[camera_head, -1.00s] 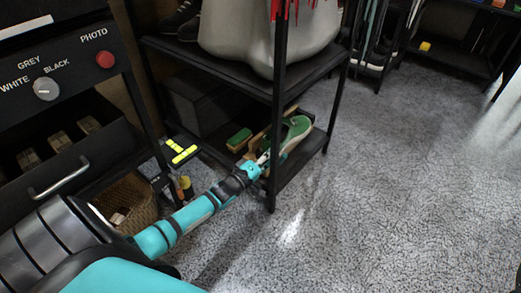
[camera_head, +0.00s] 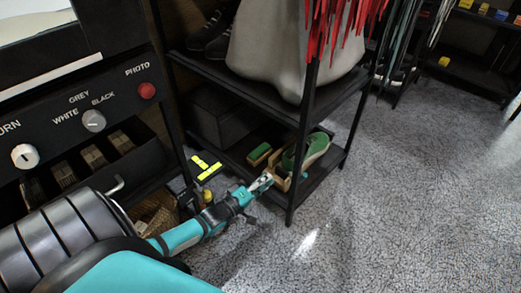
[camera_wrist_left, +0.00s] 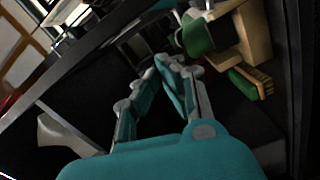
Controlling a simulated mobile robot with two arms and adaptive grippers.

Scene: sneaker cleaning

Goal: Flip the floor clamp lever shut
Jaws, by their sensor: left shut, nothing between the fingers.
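My left gripper (camera_head: 265,182) is shut and empty, low beside the front post of the black shelf rack. In the left wrist view its fingers (camera_wrist_left: 168,65) come together in front of a wooden block (camera_wrist_left: 240,32) and a green sneaker. The green and white sneaker (camera_head: 313,150) sits in a wooden holder (camera_head: 282,180) on the bottom shelf, just beyond the gripper. A black piece with yellow bars (camera_head: 208,172) lies low to the left of the gripper. I cannot tell for sure which part is the floor clamp lever. My right gripper is not in view.
A green-topped brush (camera_head: 260,153) lies on the bottom shelf; it also shows in the left wrist view (camera_wrist_left: 245,82). The rack's front post (camera_head: 296,165) stands close right of the gripper. A wicker basket (camera_head: 155,213) is at left. The carpet (camera_head: 400,210) at right is clear.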

